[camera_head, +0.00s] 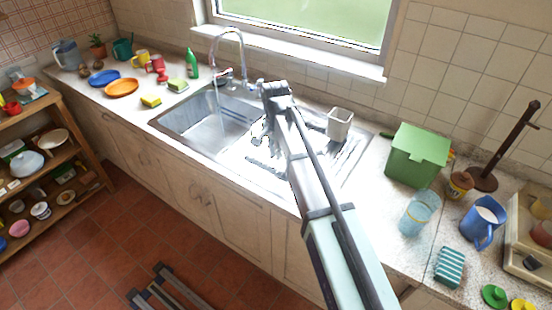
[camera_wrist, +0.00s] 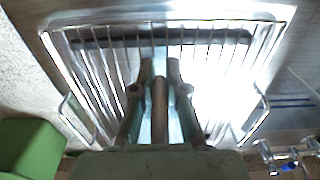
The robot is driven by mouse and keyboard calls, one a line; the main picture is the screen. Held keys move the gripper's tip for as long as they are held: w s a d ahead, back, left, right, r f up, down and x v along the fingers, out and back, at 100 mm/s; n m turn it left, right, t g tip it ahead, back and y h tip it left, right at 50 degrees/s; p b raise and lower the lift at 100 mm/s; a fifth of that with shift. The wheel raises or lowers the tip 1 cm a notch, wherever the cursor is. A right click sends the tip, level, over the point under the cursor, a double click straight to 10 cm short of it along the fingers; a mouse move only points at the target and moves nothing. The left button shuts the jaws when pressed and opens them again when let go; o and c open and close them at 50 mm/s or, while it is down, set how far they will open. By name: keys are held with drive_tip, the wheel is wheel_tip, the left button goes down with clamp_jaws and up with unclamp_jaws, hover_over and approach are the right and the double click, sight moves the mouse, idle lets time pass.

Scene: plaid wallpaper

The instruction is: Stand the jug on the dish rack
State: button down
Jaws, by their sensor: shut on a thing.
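My gripper (camera_head: 259,138) hangs over the drainboard, and its fingers also show in the wrist view (camera_wrist: 159,70). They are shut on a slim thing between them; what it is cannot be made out. The wire dish rack (camera_wrist: 92,82) lies below them, with a looped handle at each side. In the head view the rack (camera_head: 262,166) is washed out by glare and partly behind my arm. A blue jug (camera_head: 480,226) with pale contents stands upright on the right counter, apart from my gripper. A blue-grey pitcher (camera_head: 67,54) stands at the far left.
The steel sink (camera_head: 200,130) and tap (camera_head: 226,72) lie left of the rack. A white holder (camera_head: 339,124) stands right of it. A green bin (camera_head: 417,154), a clear blue tumbler (camera_head: 418,214) and a striped sponge (camera_head: 450,266) crowd the right counter. Plates and cups stand left.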

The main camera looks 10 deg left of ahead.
drive_tip(key=shift+f+p, duration=0.45)
drive_tip(key=shift+f, duration=1.4)
drive_tip(key=shift+f, duration=0.1)
drive_tip(key=c, duration=1.2)
unclamp_jaws()
wheel_tip(320, 180, up, 12)
drive_tip(key=b, duration=0.2)
drive_tip(key=shift+b, duration=0.4)
